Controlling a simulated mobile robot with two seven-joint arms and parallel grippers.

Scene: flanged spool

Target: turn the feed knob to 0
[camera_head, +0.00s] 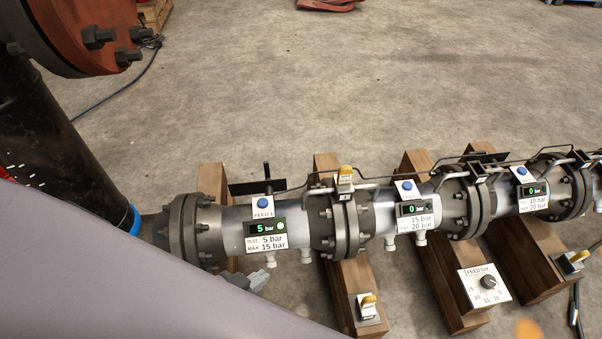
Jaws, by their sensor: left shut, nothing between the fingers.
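The feed knob (488,282) is a small dark round knob on a white plate (471,292) marked "FEED bar" with a numbered scale. The plate sits on a wooden beam at the lower right. The knob's pointer is too small to read surely. My left gripper (262,281) shows as a small grey shape beyond the edge of my mauve arm, below the first pipe section. It is shut and empty, well to the left of the knob and apart from it. My right gripper is not in view.
The flanged pipe (377,222) runs across wooden beams. Its displays read 5 bar (265,228), 0 bar (412,209) and 0 bar (532,191). Yellow-handled switches (368,303) sit on beams. An orange blur (527,329) shows at the bottom edge. The floor behind is mostly clear.

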